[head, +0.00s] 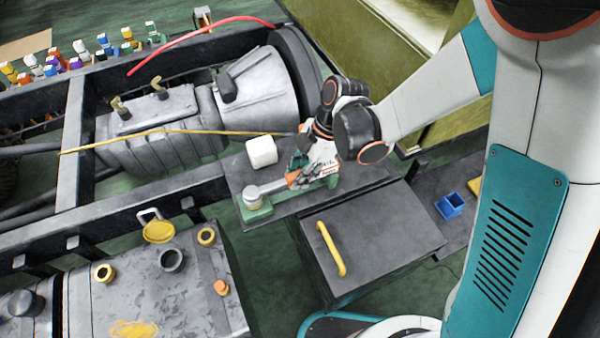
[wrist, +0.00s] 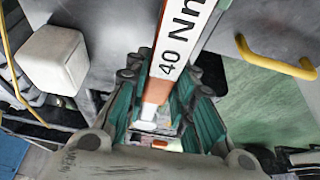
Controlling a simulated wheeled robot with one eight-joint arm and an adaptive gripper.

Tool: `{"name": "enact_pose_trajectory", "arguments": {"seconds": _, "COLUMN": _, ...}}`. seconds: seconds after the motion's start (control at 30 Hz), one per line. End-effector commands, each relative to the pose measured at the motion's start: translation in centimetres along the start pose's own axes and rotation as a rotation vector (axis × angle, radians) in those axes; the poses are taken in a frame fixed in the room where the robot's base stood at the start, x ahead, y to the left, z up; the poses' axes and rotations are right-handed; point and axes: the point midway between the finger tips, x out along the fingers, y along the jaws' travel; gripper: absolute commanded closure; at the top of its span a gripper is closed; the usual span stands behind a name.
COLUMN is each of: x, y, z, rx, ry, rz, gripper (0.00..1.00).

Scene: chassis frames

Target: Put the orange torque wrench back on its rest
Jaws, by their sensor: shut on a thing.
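The torque wrench (wrist: 184,42), white with "40 Nm" lettering and orange parts, runs between the teal finger pads of my gripper (wrist: 165,108) in the wrist view. My gripper (head: 312,168) is shut on it, over the dark shelf in the head view. An orange part and a silver bar with a round silver end (head: 252,194) show left of the gripper. A green rest (head: 260,212) sits under that silver end, and more green shows below the gripper. I cannot tell whether the wrench touches the rest; the gripper hides much of it.
A white block (head: 261,151) stands on the shelf beside the gripper; it also shows in the wrist view (wrist: 55,58). A dark box with a yellow handle (head: 331,250) is in front. A thin yellow rod (head: 190,131) crosses behind. A blue bin (head: 450,206) is at right.

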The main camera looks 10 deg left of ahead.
Motion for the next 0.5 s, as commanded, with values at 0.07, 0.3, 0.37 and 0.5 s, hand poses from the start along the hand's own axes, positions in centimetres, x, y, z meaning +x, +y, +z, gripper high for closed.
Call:
{"name": "enact_pose_trajectory", "arguments": {"seconds": 0.07, "x": 0.04, "y": 0.0, "z": 0.0, "rx": 0.0, "ry": 0.001, "rz": 0.0, "gripper": 1.0}}
{"name": "enact_pose_trajectory", "arguments": {"seconds": 0.3, "x": 0.0, "y": 0.0, "z": -0.02, "rx": 0.0, "ry": 0.001, "rz": 0.0, "gripper": 1.0}}
{"name": "enact_pose_trajectory", "arguments": {"seconds": 0.37, "x": 0.0, "y": 0.0, "z": -0.02, "rx": 0.0, "ry": 0.001, "rz": 0.0, "gripper": 0.68}}
{"name": "enact_pose_trajectory", "arguments": {"seconds": 0.5, "x": 0.01, "y": 0.0, "z": -0.01, "rx": 0.0, "ry": 0.0, "rz": 0.0, "gripper": 0.54}}
